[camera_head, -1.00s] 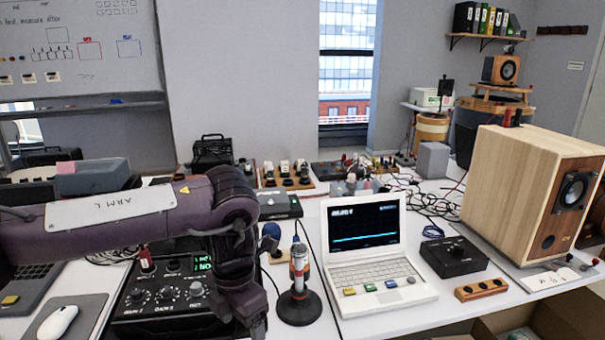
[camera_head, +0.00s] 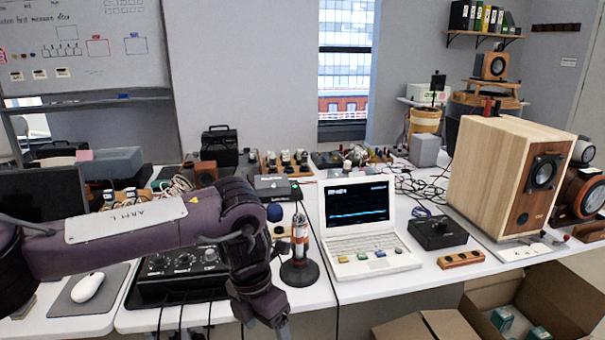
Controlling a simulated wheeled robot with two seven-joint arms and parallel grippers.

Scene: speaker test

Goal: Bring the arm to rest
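My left arm (camera_head: 150,225), purple and labelled ARM L, comes in from the left and bends down at the front of the table. Its lower end hangs in front of the mixer and a little left of the microphone. The fingertips of the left gripper do not show clearly at the bottom edge. My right arm and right gripper are not in view. A microphone (camera_head: 299,245) on a round black base stands upright on the table, apart from the arm.
A white laptop (camera_head: 365,245), a black box (camera_head: 438,232) and a large wooden speaker (camera_head: 485,180) stand on the table to the right. The black mixer (camera_head: 165,275) and a white mouse (camera_head: 87,287) are at left. Open cardboard boxes (camera_head: 480,310) sit below the table's front edge.

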